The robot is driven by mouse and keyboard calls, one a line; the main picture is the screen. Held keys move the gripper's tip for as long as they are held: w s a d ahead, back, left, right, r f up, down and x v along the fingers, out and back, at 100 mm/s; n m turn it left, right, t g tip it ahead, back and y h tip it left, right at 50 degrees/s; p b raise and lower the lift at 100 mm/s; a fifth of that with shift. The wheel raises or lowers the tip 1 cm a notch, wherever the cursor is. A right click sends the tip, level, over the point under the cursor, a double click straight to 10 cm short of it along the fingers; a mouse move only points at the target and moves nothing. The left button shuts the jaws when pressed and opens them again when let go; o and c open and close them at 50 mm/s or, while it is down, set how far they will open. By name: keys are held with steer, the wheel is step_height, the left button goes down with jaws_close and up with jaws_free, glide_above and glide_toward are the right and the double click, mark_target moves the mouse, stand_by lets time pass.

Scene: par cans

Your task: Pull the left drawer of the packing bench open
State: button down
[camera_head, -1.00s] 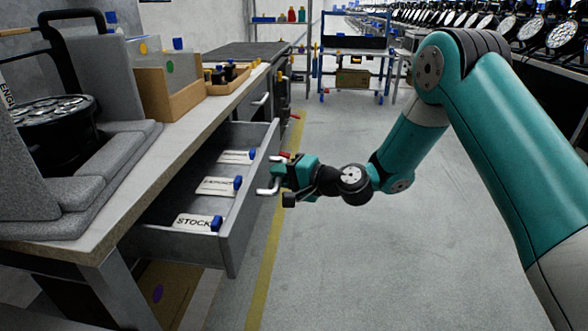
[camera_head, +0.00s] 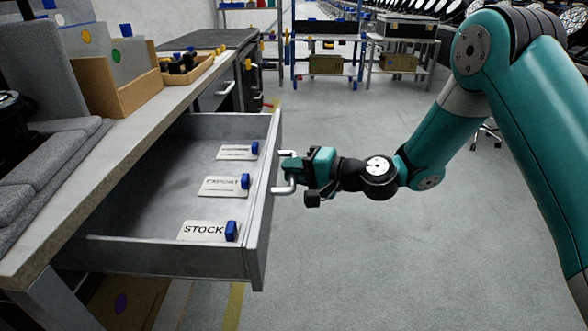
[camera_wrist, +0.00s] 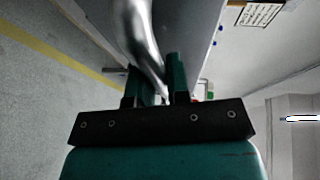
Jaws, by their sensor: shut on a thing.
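The left drawer (camera_head: 262,200) of the packing bench (camera_head: 150,112) stands pulled well out over the floor. Inside it lie white cards with blue clips, one reading STOCK (camera_head: 205,230). A silver bar handle (camera_head: 283,189) is on its front. My gripper (camera_head: 296,170) is at the handle from the right, shut on it. In the wrist view the shiny handle (camera_wrist: 143,40) runs down between the two dark green fingers of my gripper (camera_wrist: 156,88). The drawer front also shows there (camera_wrist: 195,30). The exact contact is partly hidden by the fingers.
A second handle (camera_head: 226,88) is on the bench farther back. Grey foam and wooden trays (camera_head: 190,75) stand on the bench top. A blue shelf cart (camera_head: 328,60) stands at the back. The floor (camera_head: 400,260) right of the drawer is clear.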

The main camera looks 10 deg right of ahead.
steer(key=c, duration=1.1)
jaws_free()
steer(key=p+v, duration=0.1)
steer(key=v, duration=1.6)
steer(key=shift+d, duration=0.2)
steer(key=shift+s+r, duration=0.1)
